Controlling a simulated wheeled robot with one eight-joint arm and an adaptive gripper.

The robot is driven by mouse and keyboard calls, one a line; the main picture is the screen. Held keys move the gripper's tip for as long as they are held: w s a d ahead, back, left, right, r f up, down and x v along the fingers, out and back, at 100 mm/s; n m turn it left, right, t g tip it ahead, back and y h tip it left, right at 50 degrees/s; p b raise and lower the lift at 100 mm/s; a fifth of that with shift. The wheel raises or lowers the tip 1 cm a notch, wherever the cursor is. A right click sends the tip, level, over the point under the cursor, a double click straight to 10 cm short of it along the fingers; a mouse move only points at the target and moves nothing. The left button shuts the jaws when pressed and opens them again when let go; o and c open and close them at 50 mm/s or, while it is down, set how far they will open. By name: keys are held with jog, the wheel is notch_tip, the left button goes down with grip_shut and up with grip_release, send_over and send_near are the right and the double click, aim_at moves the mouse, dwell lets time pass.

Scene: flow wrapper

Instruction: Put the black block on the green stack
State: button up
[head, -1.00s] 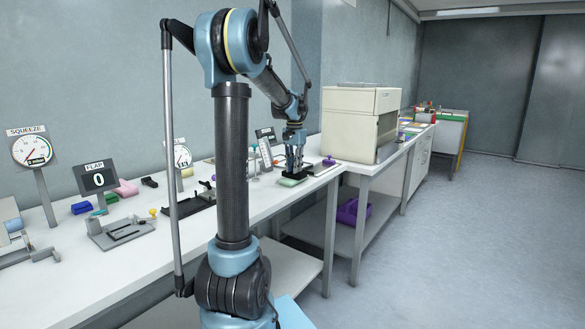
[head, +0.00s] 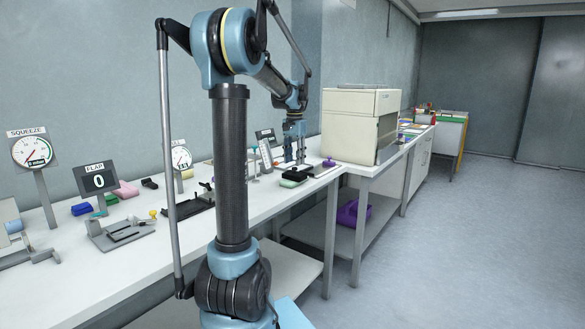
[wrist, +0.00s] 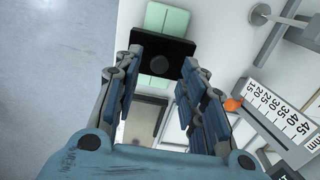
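The black block (head: 294,176) lies on top of the green stack (head: 289,184) near the bench's front edge. In the wrist view the black block (wrist: 160,48) lies across the pale green stack (wrist: 167,20), whose ends show on both sides of it. My gripper (head: 295,160) is open and empty, just behind and above the block in the head view. In the wrist view the fingers of my gripper (wrist: 160,66) are spread apart, with the block beyond their tips. I cannot tell the exact gap between fingertips and block.
A purple-knobbed item (head: 329,162) stands to the right of the stack, before a large beige machine (head: 362,120). A scale plate (wrist: 285,115) and an orange knob (wrist: 232,104) are close to the right finger in the wrist view. Gauges and coloured blocks stand at left.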

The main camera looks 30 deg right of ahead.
notch_tip(320, 180, up, 8)
dwell(0.4)
dwell(0.4)
